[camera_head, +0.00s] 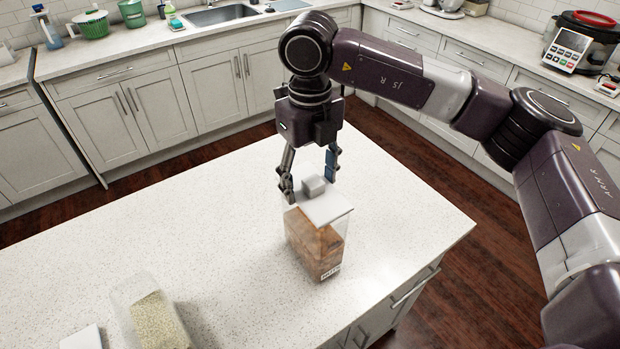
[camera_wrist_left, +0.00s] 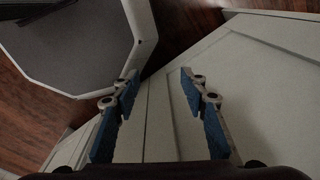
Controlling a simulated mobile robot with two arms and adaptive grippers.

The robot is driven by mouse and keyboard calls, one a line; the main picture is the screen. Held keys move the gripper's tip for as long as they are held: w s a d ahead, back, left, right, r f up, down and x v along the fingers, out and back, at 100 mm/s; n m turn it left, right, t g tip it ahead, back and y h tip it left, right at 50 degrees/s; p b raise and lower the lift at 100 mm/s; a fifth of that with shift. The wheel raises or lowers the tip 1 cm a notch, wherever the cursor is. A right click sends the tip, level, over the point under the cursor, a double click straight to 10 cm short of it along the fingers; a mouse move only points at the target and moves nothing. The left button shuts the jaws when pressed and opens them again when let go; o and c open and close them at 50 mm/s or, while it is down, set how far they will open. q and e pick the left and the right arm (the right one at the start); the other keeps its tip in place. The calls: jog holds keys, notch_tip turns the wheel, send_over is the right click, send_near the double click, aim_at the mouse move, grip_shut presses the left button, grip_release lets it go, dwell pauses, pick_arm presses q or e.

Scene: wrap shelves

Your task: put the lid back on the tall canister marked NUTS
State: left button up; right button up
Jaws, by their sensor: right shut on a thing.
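The tall clear canister marked NUTS (camera_head: 318,246), with brown contents, stands upright near the right front edge of the island. Its white square lid (camera_head: 329,210), with a block-shaped knob (camera_head: 314,186), is over its mouth. The lid looks slightly offset from the canister's rim; I cannot tell whether it is seated or just above. My right gripper (camera_head: 309,182) points down from above, shut on the lid with its fingers at either side of the knob. My left gripper (camera_wrist_left: 158,78) is open and empty in the left wrist view, and is not seen in the head view.
A second clear container (camera_head: 150,314) with pale grains stands at the island's lower left, beside a white square piece (camera_head: 82,338). The island top (camera_head: 190,235) between is clear. Counters with a sink (camera_head: 222,15) and a cooker (camera_head: 580,42) line the walls.

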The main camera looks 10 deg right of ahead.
jog(key=shift+f, duration=0.1)
dwell(0.3)
jog(key=shift+b, duration=0.6)
dwell(0.8)
jog(key=shift+f+b, duration=0.55)
jog(key=shift+b, duration=0.2)
dwell(0.4)
jog(key=shift+f, duration=0.1)
dwell(0.4)
jog(key=o, duration=1.3)
jog(key=shift+c, duration=0.2)
jog(key=shift+o, duration=0.4)
jog(key=o, duration=0.5)
